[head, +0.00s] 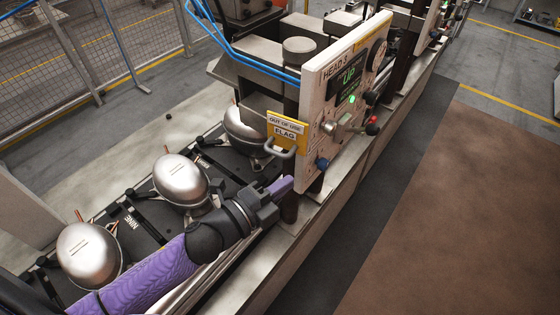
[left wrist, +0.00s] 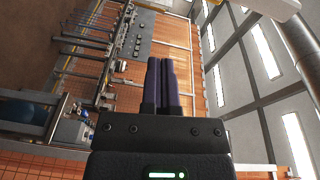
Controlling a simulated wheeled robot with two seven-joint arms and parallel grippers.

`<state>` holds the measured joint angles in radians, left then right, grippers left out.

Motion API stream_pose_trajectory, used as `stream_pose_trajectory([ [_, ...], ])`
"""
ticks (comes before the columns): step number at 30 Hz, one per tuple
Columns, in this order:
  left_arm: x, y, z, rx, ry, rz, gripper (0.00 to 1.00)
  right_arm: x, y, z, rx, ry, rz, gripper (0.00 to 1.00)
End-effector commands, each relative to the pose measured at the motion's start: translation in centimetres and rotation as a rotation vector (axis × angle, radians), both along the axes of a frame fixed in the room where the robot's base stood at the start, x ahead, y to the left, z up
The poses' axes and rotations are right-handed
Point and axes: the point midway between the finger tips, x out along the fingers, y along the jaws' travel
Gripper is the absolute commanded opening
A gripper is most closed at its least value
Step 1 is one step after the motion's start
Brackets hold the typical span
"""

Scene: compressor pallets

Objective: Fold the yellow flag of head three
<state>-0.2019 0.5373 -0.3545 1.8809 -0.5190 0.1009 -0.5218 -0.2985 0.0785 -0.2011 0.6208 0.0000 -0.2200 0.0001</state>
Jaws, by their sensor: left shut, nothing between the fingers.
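The yellow flag (head: 287,124), marked OUT OF USE FLAG, sticks out from the left edge of the HEAD 3 panel (head: 312,95) in the head view. A grey loop handle (head: 281,150) is at its lower edge. My left gripper (head: 284,185) is below the flag and its handle, apart from them in the picture, close to a dark post. Its purple fingers are shut together and empty, as the left wrist view (left wrist: 160,82) also shows. The flag cannot be made out in the left wrist view. My right gripper is not in view.
Silver compressors (head: 181,181) stand on dark pallets left of my arm. Blue hoses (head: 235,52) run behind the panel. The floor at right (head: 470,200) is clear.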

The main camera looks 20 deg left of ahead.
Motion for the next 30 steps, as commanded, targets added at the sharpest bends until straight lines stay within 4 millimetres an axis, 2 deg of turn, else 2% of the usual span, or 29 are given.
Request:
stream_pose_trajectory([
  [3, 2.1, -0.9, 0.1, 0.003, -0.001, 0.001, 0.0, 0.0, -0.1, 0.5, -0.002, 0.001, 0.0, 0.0],
  [9, 4.0, 1.3, -0.5, 0.003, 0.001, 0.0, 0.0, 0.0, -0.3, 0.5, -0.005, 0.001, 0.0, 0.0],
  [23, 4.5, 1.9, -0.6, 0.001, 0.001, 0.0, 0.0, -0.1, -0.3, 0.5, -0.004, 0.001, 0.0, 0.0],
  [30, 6.0, 3.7, -0.8, 0.002, 0.0, 0.002, 0.0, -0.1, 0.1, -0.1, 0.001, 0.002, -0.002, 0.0],
])
